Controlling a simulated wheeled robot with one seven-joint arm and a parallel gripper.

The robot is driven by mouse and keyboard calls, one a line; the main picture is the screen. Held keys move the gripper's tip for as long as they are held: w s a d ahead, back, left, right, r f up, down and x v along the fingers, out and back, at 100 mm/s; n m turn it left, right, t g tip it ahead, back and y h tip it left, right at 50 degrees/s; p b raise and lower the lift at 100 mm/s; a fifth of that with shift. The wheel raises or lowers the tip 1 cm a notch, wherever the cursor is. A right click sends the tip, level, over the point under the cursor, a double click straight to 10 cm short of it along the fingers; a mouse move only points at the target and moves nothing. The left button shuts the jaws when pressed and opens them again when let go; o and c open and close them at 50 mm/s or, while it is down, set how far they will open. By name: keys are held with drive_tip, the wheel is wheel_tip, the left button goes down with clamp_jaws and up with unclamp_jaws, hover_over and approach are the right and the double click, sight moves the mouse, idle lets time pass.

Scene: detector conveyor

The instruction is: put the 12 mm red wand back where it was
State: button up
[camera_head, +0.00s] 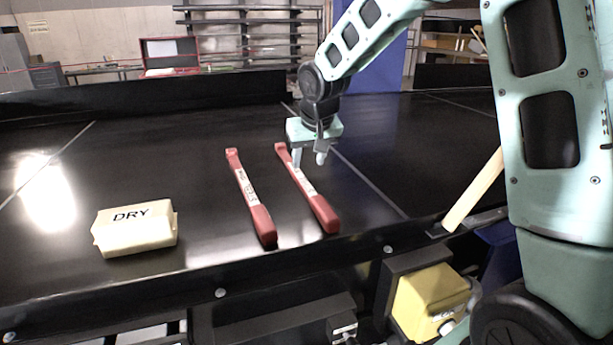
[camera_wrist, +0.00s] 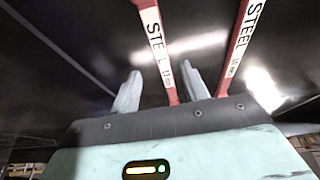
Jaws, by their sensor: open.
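Two red wands with white labels lie side by side on the black conveyor belt in the head view, a left wand (camera_head: 241,181) and a right wand (camera_head: 320,208). My gripper (camera_head: 309,158) is open and empty, low over the far half of the right wand. In the wrist view, one wand (camera_wrist: 174,82) runs between my open fingers (camera_wrist: 160,88); the other wand (camera_wrist: 238,50) lies outside them to the right. Both labels there read STEEL, partly blurred on the first. The size marks are too small to read surely, so I cannot tell which is 12 mm.
A cream block marked DRY (camera_head: 136,231) sits on the belt (camera_head: 190,185) at the left. A pale stick (camera_head: 474,191) stands tilted at the right edge. A yellow box (camera_head: 428,300) is below the belt's near edge. The belt between block and wands is clear.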

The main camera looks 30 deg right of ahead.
drive_tip(key=shift+b+v, duration=0.35)
drive_tip(key=shift+v, duration=1.85)
drive_tip(key=s+a+f+n+g+y, duration=0.1)
drive_tip(key=s+a+f+n, duration=0.15)
drive_tip(key=s+a, duration=0.5)
drive_tip(key=s+a+f+n+g+y, duration=0.1)
drive_tip(key=s+a+f+n, duration=0.15)
drive_tip(key=s+a, duration=0.55)
drive_tip(key=s+a+f+n+g, duration=0.1)
drive_tip(key=s+a+f+n, duration=0.1)
drive_tip(key=s, duration=0.6)
drive_tip(key=s+a+f+n+g, duration=0.1)
drive_tip(key=s+a+f+n, duration=0.1)
drive_tip(key=s, duration=0.7)
drive_tip(key=shift+s+a+n+g+h, duration=0.3)
drive_tip(key=shift+a+n, duration=0.2)
drive_tip(key=shift+a, duration=0.25)
wheel_tip(320, 180, down, 9)
drive_tip(key=b, duration=0.9)
drive_tip(key=shift+w+r, duration=0.1)
drive_tip(key=shift+r, duration=0.05)
drive_tip(key=shift+c, duration=0.7)
drive_tip(key=shift+d, duration=0.1)
drive_tip(key=shift+c, duration=0.3)
